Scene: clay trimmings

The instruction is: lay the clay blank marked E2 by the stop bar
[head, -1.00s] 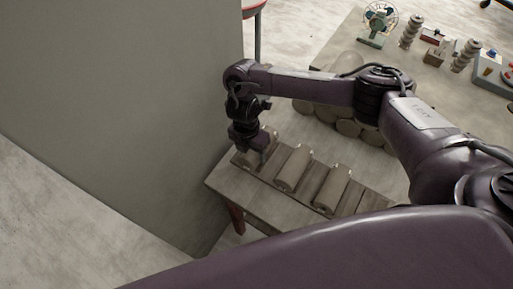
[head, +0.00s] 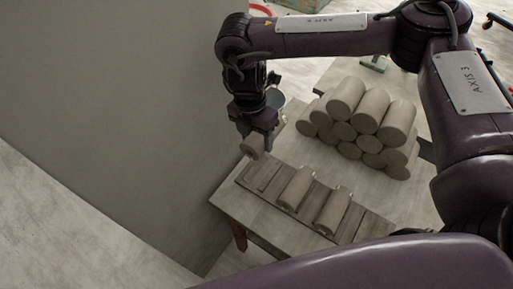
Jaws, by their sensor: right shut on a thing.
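My right gripper (head: 256,137) is shut on a grey-brown clay blank (head: 251,148) and holds it over the far left end of a slatted wooden board (head: 265,174). The gripper hides part of this blank. No mark such as E2 is readable on any blank. I cannot single out the stop bar among the slats. My left gripper is not in view.
The board lies on a table (head: 258,217) close to a tall grey-green wall (head: 110,110) on the left. A stack of several clay cylinders (head: 372,122) stands behind the board. Board slats at the right end are bare.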

